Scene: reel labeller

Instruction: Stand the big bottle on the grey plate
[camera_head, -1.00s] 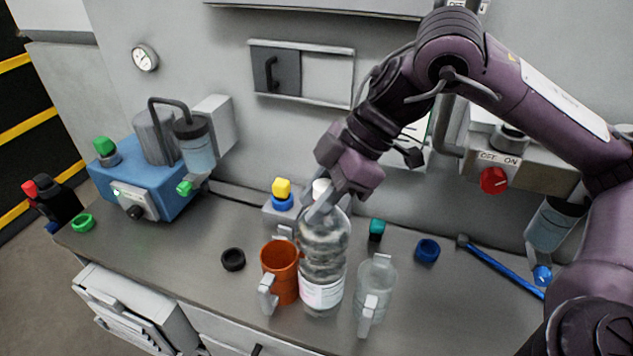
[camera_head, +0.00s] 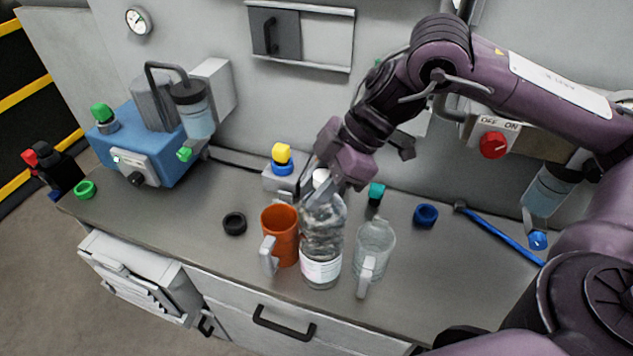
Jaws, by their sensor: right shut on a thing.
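The big bottle (camera_head: 322,238) is clear, with a white cap and a white label low on its side. It is close to upright, between the orange mug (camera_head: 281,238) and the clear mug (camera_head: 374,246). My right gripper (camera_head: 322,187) comes from above and is shut on it near the neck. I cannot tell whether its base touches the worktop (camera_head: 190,225). I cannot make out the grey plate for certain. My left gripper is not in view.
A yellow and blue button (camera_head: 283,158) sits behind the bottle. A black ring (camera_head: 235,223) lies to its left, a teal-capped piece (camera_head: 376,194), a blue ring (camera_head: 426,214) and a blue rod (camera_head: 505,235) to its right. A blue machine (camera_head: 155,145) stands at left.

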